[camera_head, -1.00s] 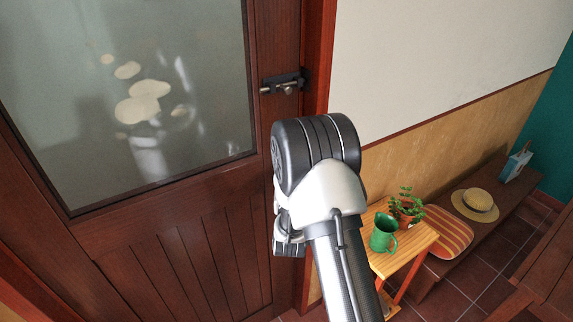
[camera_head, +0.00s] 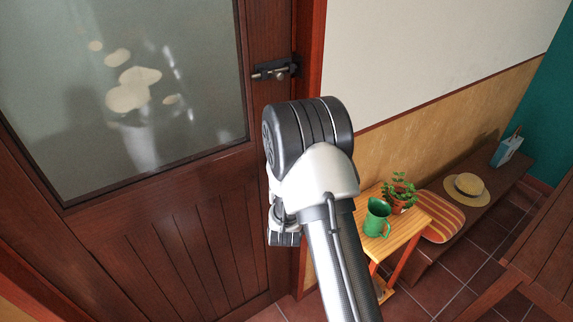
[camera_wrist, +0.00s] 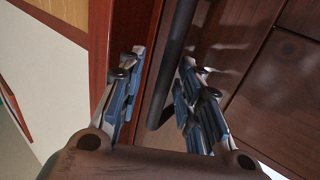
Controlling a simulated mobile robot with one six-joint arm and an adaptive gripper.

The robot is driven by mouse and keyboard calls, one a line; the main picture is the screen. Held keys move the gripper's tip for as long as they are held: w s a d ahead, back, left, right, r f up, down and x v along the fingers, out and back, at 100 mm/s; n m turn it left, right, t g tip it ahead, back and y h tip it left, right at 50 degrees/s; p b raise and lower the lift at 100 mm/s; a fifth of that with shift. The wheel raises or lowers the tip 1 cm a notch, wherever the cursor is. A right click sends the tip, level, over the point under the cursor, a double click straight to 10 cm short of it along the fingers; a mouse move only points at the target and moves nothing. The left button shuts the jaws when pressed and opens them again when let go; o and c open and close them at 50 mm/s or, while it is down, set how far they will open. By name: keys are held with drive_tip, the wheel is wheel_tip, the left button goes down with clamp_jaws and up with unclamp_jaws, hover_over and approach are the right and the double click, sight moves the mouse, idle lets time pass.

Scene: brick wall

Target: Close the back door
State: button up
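The back door (camera_head: 190,225) is dark brown wood with a frosted glass pane, filling the left of the head view. A dark latch (camera_head: 276,68) sits high on its right edge, against the red-brown frame (camera_head: 312,60). I cannot tell whether the door is fully shut. My arm hides part of its right edge. In the wrist view, my gripper (camera_wrist: 160,85) is open, its blue-grey fingers apart. A dark, round-ended bar (camera_wrist: 172,75), seemingly the door's handle, runs between the fingers. I see no clear contact with it.
Tiled floor shows between the furniture.

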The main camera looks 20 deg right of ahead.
drive_tip(key=v, duration=1.2)
drive_tip(key=shift+a+r, duration=0.1)
drive_tip(key=s+a+r+n+g+y, duration=0.2)
drive_tip(key=s+a+r+g+y, duration=0.25)
drive_tip(key=a+r+y, duration=0.35)
drive_tip(key=s+a+r+n+g, duration=0.1)
drive_tip(key=s+r+g, duration=0.1)
drive_tip(key=s, duration=0.9)
drive_tip(key=s+a+r+n+g, duration=0.1)
drive_tip(key=s+g, duration=0.4)
drive_tip(key=s, duration=0.7)
drive_tip(key=shift+s+r+n, duration=0.15)
drive_tip(key=shift+r+n, duration=0.25)
drive_tip(key=shift+n, duration=0.1)
